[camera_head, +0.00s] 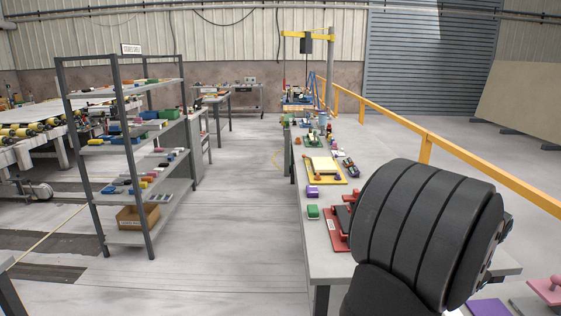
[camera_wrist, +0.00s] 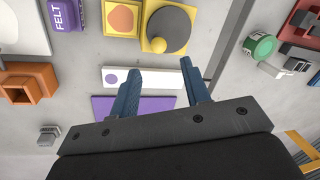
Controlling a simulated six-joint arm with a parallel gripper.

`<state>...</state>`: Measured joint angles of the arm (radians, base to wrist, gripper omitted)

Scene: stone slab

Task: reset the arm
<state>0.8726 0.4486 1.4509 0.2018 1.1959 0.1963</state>
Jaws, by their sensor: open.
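My gripper (camera_wrist: 160,65) shows in the wrist view as two blue fingers standing apart, with nothing between their tips. It is above the grey stone slab (camera_wrist: 222,12). A white strip with a purple dot (camera_wrist: 115,77) and a flat purple sheet (camera_wrist: 110,104) lie below and behind the fingers. In the head view my dark arm link fills the lower right and hides part of the bench; the gripper's fingers cannot be made out there.
The wrist view shows a purple FELT box (camera_wrist: 67,16), a dark disc (camera_wrist: 170,30), an orange block (camera_wrist: 14,93) and a green roll (camera_wrist: 259,47). In the head view a red fixture (camera_head: 332,238) sits beside my arm.

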